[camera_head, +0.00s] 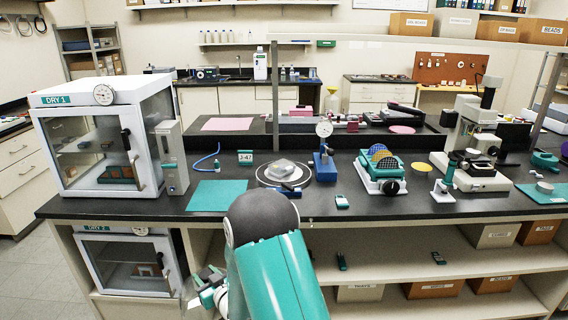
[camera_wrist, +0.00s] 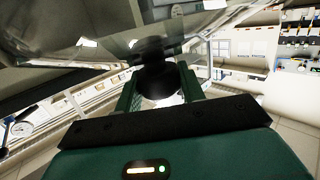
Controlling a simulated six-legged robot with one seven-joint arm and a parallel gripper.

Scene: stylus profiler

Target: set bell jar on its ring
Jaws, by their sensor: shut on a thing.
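The ring (camera_head: 262,181) is a dark circle on the black bench, around a white plate with a pale, shiny piece on it. My gripper (camera_head: 208,289) is low at the front of the bench, left of my arm and well away from the ring. In the wrist view my gripper (camera_wrist: 158,92) has its green fingers shut on the black knob (camera_wrist: 154,52) of the bell jar (camera_wrist: 75,38). The jar's clear glass fills the top of that view.
A blue gauge stand (camera_head: 324,166) is just right of the ring, and a dark teal-ended tool (camera_head: 289,191) lies at its front edge. A teal mat (camera_head: 217,195) and the DRY 1 cabinet (camera_head: 105,137) are to the left. A teal rack of discs (camera_head: 383,175) stands farther right.

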